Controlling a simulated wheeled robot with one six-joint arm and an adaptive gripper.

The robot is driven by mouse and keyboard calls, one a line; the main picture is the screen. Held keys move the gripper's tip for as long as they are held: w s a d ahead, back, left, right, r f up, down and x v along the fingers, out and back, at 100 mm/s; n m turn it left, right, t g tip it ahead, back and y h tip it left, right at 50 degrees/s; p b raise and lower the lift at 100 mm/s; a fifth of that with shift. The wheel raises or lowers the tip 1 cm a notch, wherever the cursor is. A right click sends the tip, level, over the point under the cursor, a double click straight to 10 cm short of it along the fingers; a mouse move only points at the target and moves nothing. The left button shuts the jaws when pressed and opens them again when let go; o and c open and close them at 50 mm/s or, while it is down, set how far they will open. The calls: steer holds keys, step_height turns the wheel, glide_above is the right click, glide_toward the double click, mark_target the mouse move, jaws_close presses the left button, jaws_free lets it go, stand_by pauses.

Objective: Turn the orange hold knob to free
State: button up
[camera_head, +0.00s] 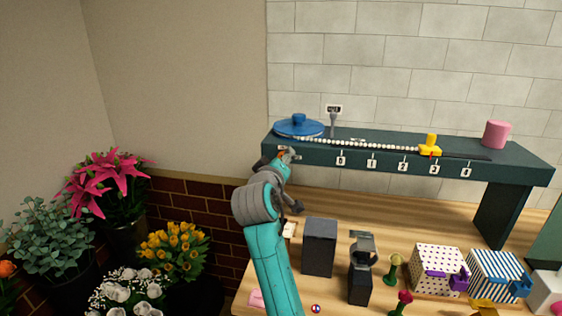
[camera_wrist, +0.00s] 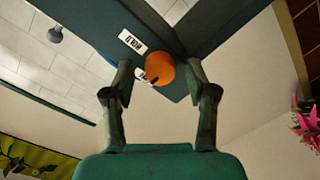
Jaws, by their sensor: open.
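The orange hold knob (camera_wrist: 160,68) is a round knob with a dark pointer mark toward its lower left in the wrist view. It sits on the dark green panel, beside a white printed label (camera_wrist: 131,41); the small print is hard to read. My gripper (camera_wrist: 160,76) is open, with one finger on each side of the knob and visible gaps between. In the head view my gripper (camera_head: 288,155) is at the left end of the raised dark green bench (camera_head: 310,155), where the knob is mostly hidden.
A blue disc (camera_head: 290,129), a white bead chain (camera_head: 365,144), a yellow piece (camera_head: 430,146) and a pink cylinder (camera_head: 497,134) are on the bench. Below stand a dark grey box (camera_head: 319,248) and patterned boxes (camera_head: 437,269). Potted flowers (camera_head: 172,247) fill the left.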

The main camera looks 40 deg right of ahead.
steer(key=v, duration=1.1)
steer(key=shift+s+a, duration=0.25)
